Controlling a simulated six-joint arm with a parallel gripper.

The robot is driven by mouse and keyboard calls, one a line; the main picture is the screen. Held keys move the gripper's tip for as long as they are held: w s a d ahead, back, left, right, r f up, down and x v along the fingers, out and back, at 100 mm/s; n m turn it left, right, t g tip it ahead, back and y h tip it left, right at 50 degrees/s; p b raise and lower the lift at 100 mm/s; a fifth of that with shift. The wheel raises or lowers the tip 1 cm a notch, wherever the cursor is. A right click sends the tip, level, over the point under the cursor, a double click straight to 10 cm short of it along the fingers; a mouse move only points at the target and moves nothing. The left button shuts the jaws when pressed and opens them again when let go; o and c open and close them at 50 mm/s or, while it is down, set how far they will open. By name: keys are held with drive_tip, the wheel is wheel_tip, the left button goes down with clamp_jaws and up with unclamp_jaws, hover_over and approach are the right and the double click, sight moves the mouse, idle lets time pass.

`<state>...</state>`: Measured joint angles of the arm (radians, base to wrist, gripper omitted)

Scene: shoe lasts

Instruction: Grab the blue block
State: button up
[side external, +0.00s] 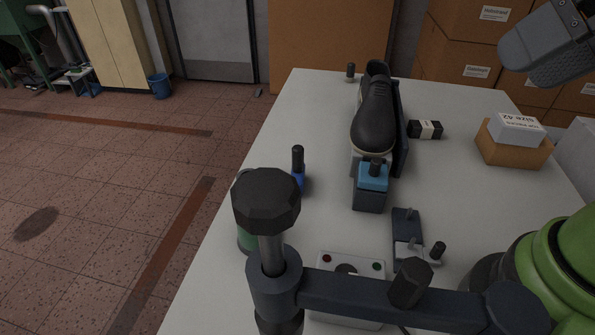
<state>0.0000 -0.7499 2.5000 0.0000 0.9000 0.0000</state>
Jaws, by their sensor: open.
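A block with a bright blue top (374,177) and a dark lower body stands on the table in front of the shoe, with a short black knob on it. A smaller blue piece (298,180) with a black upright handle stands to its left, partly hidden by the foreground post. A dark grey part with a textured underside, apparently the end of my gripper (548,45), shows at the top right, cut off by the frame edge. It is well apart from the blue block and holds nothing that I can see.
A black shoe (374,112) sits on a stand behind the block. A small black-and-white box (425,130) and an orange-brown box (512,148) with a white box on top are to the right. A dark clamp stand (268,205) and a button panel (347,266) are in front.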

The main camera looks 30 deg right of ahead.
drive_tip(key=shift+w, duration=0.1)
drive_tip(key=g+h, duration=0.3)
hover_over(297, 158)
drive_tip(key=s, duration=0.3)
wheel_tip(297, 158, down, 17)
drive_tip(key=shift+n, duration=0.4)
drive_tip(key=x, duration=0.5)
drive_tip(key=shift+w, duration=0.3)
drive_tip(key=x, duration=0.5)
drive_tip(key=shift+f, duration=0.35)
clamp_jaws()
